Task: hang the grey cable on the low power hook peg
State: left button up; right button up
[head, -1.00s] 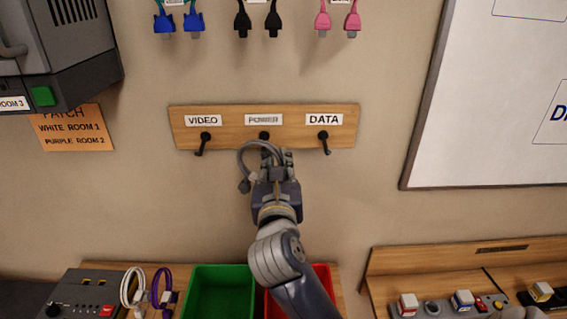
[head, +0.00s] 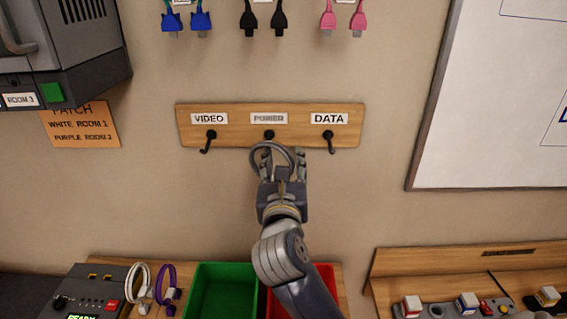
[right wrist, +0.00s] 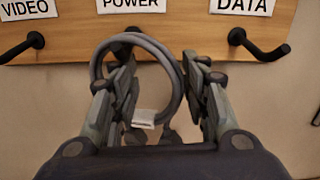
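The grey cable (head: 257,158) is a coiled loop at the middle peg (head: 269,135), under the POWER label (head: 269,118) on the wooden board. In the right wrist view, the top of the cable loop (right wrist: 145,42) lies at the power peg (right wrist: 122,47) and appears to rest on it; overlap hides the exact contact. A white tag and dark plugs hang at its lower part. My right gripper (head: 285,158) is open just below the peg. In the right wrist view, its fingers (right wrist: 165,85) stand apart, the left one overlapping the loop. My left gripper is not in view.
The VIDEO peg (head: 210,137) and DATA peg (head: 328,137) are bare on either side. Black cables (head: 264,20) hang above. A green bin (head: 199,290) and red bin (head: 325,275) stand below, beside white and purple cables (head: 169,290).

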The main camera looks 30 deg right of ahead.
jog(key=v, duration=0.7)
jog(key=shift+s, duration=0.2)
jog(key=shift+a+f, duration=0.1)
jog(key=shift+a, duration=0.05)
